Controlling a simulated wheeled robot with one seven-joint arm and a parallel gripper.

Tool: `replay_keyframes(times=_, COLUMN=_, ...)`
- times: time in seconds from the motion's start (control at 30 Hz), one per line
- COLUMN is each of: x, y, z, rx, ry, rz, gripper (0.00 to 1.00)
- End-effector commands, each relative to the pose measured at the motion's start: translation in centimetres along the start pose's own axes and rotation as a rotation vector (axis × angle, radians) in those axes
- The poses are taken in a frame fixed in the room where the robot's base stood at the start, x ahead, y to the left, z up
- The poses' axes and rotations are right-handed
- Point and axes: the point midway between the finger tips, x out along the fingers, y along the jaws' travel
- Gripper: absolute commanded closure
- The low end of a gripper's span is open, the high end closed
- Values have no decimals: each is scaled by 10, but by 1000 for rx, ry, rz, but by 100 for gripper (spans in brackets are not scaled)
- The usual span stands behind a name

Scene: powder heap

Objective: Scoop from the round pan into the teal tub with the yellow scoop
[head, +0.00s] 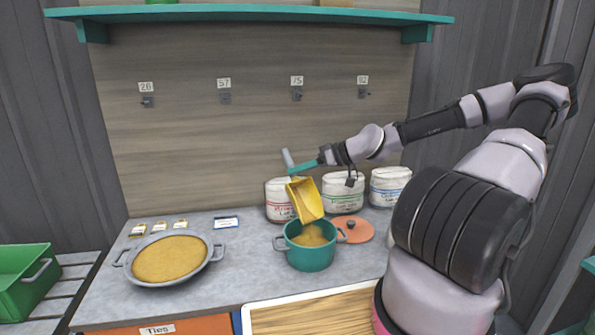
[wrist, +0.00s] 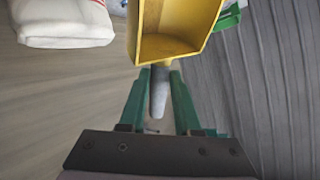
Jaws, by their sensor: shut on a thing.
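My gripper (head: 304,167) is shut on the grey handle of the yellow scoop (head: 305,200). In the wrist view my green fingers (wrist: 159,90) close on the handle, and the scoop (wrist: 172,47) shows no powder in the part that is visible. The scoop is tilted steeply, its mouth down over the teal tub (head: 310,258). Tan powder (head: 309,235) lies in the tub, just below the scoop's lip. The round pan (head: 150,280) stands at the left of the counter, filled with tan powder (head: 170,258).
White sacks (head: 343,194) stand behind the tub. An orange lid (head: 358,231) with a dark knob lies right of it. Small packets (head: 159,226) and a card (head: 226,223) lie behind the pan. A green crate (head: 24,280) is far left. The counter between pan and tub is clear.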

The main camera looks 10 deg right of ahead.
Motion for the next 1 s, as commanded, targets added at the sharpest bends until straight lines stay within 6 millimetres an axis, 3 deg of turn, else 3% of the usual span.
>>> replay_keyframes(times=0.27, x=-3, y=-2, z=-3, rx=7, ry=-22, rz=3, gripper=100)
replay_keyframes(times=1.0, x=-18, y=-15, z=-33, rx=388, ry=-582, rz=43, gripper=100)
